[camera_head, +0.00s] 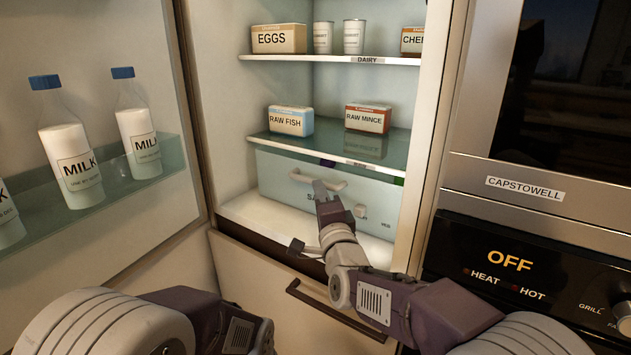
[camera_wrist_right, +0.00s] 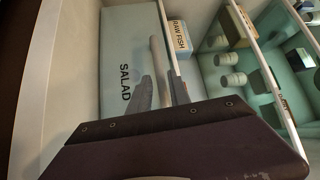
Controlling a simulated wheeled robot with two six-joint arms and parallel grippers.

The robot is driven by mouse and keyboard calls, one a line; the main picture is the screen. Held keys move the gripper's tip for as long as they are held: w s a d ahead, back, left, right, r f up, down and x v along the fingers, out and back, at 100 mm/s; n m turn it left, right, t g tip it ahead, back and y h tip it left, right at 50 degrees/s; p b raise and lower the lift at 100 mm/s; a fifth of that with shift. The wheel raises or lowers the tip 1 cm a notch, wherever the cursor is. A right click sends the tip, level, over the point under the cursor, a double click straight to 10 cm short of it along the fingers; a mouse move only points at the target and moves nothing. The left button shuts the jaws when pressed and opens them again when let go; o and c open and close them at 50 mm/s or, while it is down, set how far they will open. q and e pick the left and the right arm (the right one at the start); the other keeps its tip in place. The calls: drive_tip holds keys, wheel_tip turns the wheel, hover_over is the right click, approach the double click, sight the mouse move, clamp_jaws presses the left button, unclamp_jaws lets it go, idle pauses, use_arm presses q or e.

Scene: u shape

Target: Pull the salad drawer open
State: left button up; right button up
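The salad drawer (camera_head: 275,172) is a pale blue-grey box at the bottom of the open fridge, and its front looks shut. Its light bar handle (camera_head: 303,178) runs across the upper front. My right gripper (camera_head: 322,188) reaches up to the handle and hides part of the drawer's label. In the right wrist view the drawer (camera_wrist_right: 125,38) reads SALAD. There my right gripper (camera_wrist_right: 160,90) is open, with one finger on each side of the handle (camera_wrist_right: 156,60). I cannot tell whether the fingers touch it. My left arm shows at the bottom left, but its gripper is out of view.
A glass shelf (camera_head: 330,152) with raw fish (camera_head: 291,121) and raw mince (camera_head: 367,119) sits above the drawer. The open fridge door with milk bottles (camera_head: 72,165) stands at left. An oven (camera_head: 540,200) is at right. A lower front with a dark handle (camera_head: 335,308) is below.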

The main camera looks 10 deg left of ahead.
drive_tip(key=x, duration=0.5)
drive_tip(key=shift+w+f, duration=0.1)
drive_tip(key=shift+w, duration=0.15)
clamp_jaws()
idle(1.1)
